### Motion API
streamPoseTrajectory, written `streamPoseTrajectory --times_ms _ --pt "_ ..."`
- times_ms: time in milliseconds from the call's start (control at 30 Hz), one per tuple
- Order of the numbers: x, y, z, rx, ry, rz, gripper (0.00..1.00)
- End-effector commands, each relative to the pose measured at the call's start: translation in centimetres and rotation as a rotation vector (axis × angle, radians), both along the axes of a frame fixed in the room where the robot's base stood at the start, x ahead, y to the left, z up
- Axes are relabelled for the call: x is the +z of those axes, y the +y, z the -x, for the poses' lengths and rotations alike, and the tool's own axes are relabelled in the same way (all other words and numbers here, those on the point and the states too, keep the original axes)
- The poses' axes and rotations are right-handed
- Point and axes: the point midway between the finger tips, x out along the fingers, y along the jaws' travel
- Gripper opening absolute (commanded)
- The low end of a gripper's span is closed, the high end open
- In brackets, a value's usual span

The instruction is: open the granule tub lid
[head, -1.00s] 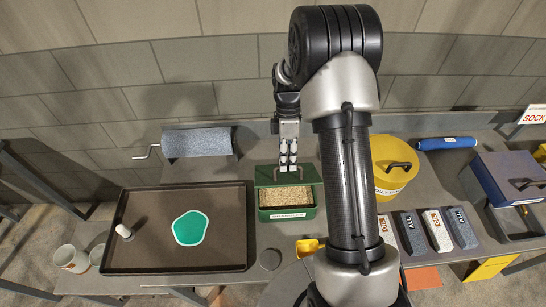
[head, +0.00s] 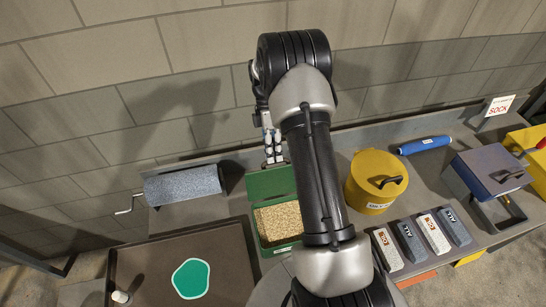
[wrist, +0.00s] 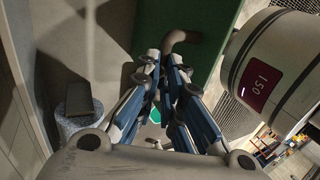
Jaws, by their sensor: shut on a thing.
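The green granule tub (head: 281,249) stands on the bench, its pale granules (head: 278,222) in plain view. Its green lid (head: 268,184) is swung up at the tub's back edge, and it also shows large in the wrist view (wrist: 180,75). My gripper (head: 274,158) is at the lid's far upper edge. In the wrist view my gripper (wrist: 164,72) has its blue fingers close together at the lid's dark curved handle (wrist: 181,38). It is shut on the handle; the exact contact is partly hidden by the fingers.
A yellow tub (head: 365,190) stands to the right, beyond my arm. A dark tray (head: 235,262) with a green patch lies front left. A grey roller (head: 182,186) with a crank is at back left. The wall is close behind my gripper.

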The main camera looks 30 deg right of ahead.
Motion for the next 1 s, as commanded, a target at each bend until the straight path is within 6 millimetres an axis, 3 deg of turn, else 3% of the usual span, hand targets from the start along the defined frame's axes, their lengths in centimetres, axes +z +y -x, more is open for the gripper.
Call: streamPoseTrajectory --times_ms 33,667,700,1000 --pt "-2.18 0.40 0.95 0.001 0.030 -0.014 0.00" --pt "-2.38 0.21 0.58 0.001 0.029 -0.014 0.00" --pt "-2.38 0.21 0.58 0.002 0.029 -0.014 0.07" --pt "-2.06 0.15 0.44 0.001 0.027 -0.012 0.28"
